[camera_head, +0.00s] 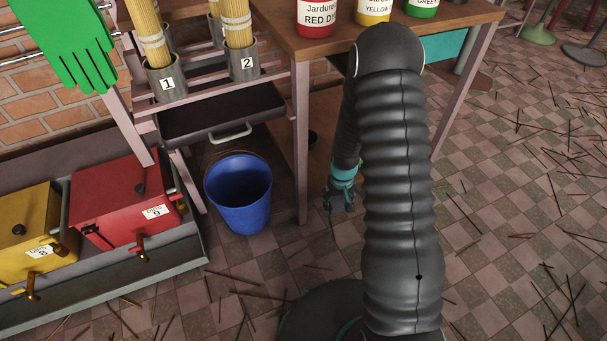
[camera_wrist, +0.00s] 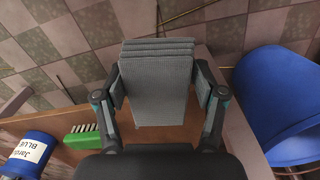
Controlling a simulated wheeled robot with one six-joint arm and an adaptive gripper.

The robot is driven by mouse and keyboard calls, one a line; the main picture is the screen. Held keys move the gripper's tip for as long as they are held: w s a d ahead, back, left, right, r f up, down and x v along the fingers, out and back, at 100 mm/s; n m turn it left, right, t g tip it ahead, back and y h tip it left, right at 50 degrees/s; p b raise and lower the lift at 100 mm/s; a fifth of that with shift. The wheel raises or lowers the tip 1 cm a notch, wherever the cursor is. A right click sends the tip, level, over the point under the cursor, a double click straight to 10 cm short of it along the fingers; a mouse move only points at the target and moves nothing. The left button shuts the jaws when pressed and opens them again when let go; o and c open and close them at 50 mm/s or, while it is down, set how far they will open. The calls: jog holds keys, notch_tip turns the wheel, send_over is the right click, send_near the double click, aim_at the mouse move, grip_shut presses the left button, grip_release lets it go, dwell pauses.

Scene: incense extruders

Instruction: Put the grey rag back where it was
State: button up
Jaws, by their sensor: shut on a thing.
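My gripper (camera_wrist: 159,90) is shut on the grey rag (camera_wrist: 157,68), a folded cloth with stacked layers at its upper edge in the wrist view. A finger presses on each side of it. In the wrist view the rag overlaps the edge of a brown wooden shelf (camera_wrist: 72,122), with tiled floor beyond it; I cannot tell whether it touches the shelf. In the head view my gripper (camera_head: 342,196) is low beside the table leg, and the rag cannot be made out there.
A table leg (camera_head: 300,150) is near my gripper. Sticks litter the floor.

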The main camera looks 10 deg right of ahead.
jog(key=w+r, duration=0.1)
jog(key=w+d+r+n, duration=0.1)
jog(key=w+r, duration=0.1)
jog(key=w+d+r+n, duration=0.1)
jog(key=w+r, duration=0.1)
jog(key=shift+d+r, duration=0.15)
jog(key=shift+r, duration=0.05)
send_over(324, 181)
jog(key=f, duration=0.6)
jog(key=shift+s+d, duration=0.1)
jog(key=shift+s, duration=0.25)
jog(key=shift+w+f, duration=0.35)
jog(key=shift+w, duration=0.05)
jog(key=shift+f, duration=1.95)
jog(key=shift+f+b, duration=0.1)
jog(key=shift+b, duration=0.2)
jog(key=o, duration=1.1)
notch_tip(324, 181, up, 8)
